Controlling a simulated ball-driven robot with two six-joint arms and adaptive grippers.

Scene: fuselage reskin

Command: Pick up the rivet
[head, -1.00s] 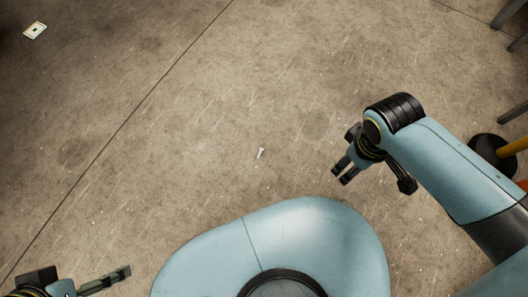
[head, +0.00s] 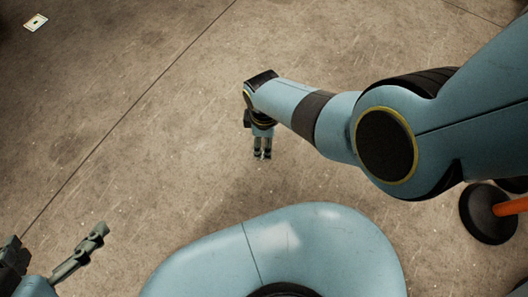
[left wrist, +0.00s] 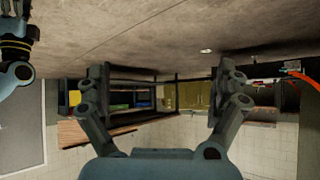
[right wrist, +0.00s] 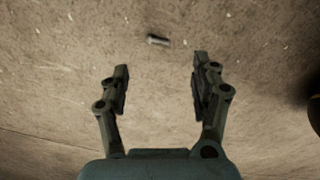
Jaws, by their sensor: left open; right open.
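The rivet (right wrist: 158,40), a small grey metal pin, lies on its side on the concrete floor. In the right wrist view it is beyond the fingertips, between their lines and apart from both. My right gripper (right wrist: 160,65) is open and empty, and it points down at the floor. In the head view the right gripper (head: 262,155) covers the spot and the rivet cannot be seen. My left gripper (left wrist: 162,72) is open and empty. It also shows at the lower left of the head view (head: 80,250), away from the rivet.
A small pale card-like plate (head: 36,22) lies on the floor at the far left. A black round base with an orange post (head: 488,213) stands at the right. The floor (head: 170,150) between is clear. Shelves with bins (left wrist: 125,98) show in the left wrist view.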

